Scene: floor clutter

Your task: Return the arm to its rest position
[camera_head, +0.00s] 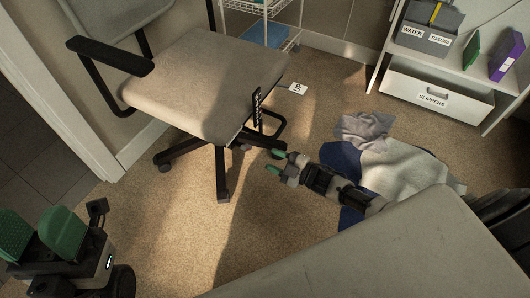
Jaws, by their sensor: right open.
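My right gripper (276,162) reaches in from the right, low over the carpet beside the office chair's base. Its two green-tipped fingers are apart, with nothing between them. The middle of my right arm lies in front of a heap of cloths. My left gripper (38,233) is at the lower left edge, with its two large green finger pads apart and nothing seen between them. A broad pale panel at the lower right hides part of my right arm; I cannot tell what it belongs to.
The office chair (205,85) stands upper left of my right gripper. White and blue cloths (405,165) lie on the floor. A white card (298,88) lies near the chair. An open drawer labelled SLIPPERS (433,99) is upper right. Carpet (180,235) at lower centre is clear.

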